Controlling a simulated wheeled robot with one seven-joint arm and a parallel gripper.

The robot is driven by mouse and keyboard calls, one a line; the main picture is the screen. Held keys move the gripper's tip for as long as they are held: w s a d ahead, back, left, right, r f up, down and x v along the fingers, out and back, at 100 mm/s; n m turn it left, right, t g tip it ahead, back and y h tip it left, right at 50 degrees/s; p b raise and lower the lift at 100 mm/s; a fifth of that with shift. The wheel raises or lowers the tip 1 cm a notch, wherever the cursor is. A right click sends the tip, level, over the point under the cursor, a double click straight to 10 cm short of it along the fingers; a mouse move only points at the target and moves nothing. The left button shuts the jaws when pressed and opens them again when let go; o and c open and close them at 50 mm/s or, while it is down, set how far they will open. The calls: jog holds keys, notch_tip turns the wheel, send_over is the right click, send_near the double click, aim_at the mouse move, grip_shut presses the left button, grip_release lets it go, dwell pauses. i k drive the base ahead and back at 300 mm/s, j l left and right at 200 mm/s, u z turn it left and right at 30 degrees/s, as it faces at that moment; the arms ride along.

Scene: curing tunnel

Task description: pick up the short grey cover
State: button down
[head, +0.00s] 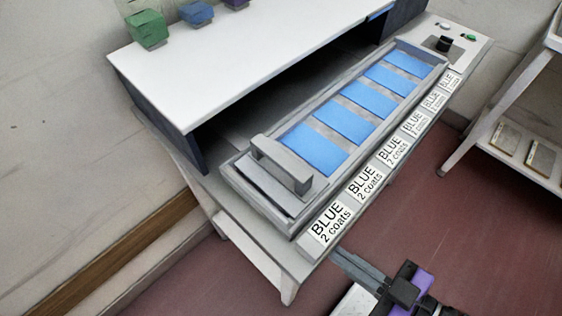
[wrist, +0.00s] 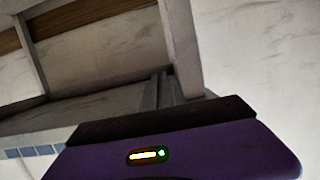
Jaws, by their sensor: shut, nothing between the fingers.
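The short grey cover (head: 252,192) is a flat grey plate with a raised bar handle (head: 282,165). It lies at the near left end of the long grey tray (head: 440,58), beside several blue panels (head: 317,148). My gripper (head: 345,262) is at the lower right in the head view, in front of the bench and apart from the cover. Its fingers are together and empty. In the wrist view the fingers (wrist: 163,88) show beyond my purple wrist housing; I cannot make out the cover there.
A white-topped tunnel housing (head: 240,60) stands behind the tray, with green and blue containers (head: 148,28) on top. "BLUE 2 coats" labels (head: 330,222) line the bench's front edge. A control box (head: 452,45) sits at the far end. A shelf rack (head: 525,140) stands right.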

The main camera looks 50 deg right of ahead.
aim_at(292, 184)
jog(key=k+l+z, duration=0.1)
jog(key=k+l, duration=0.15)
jog(key=k+l+z, duration=0.2)
jog(key=z, duration=0.3)
jog(key=k+l+z, duration=0.25)
jog(key=z, duration=0.2)
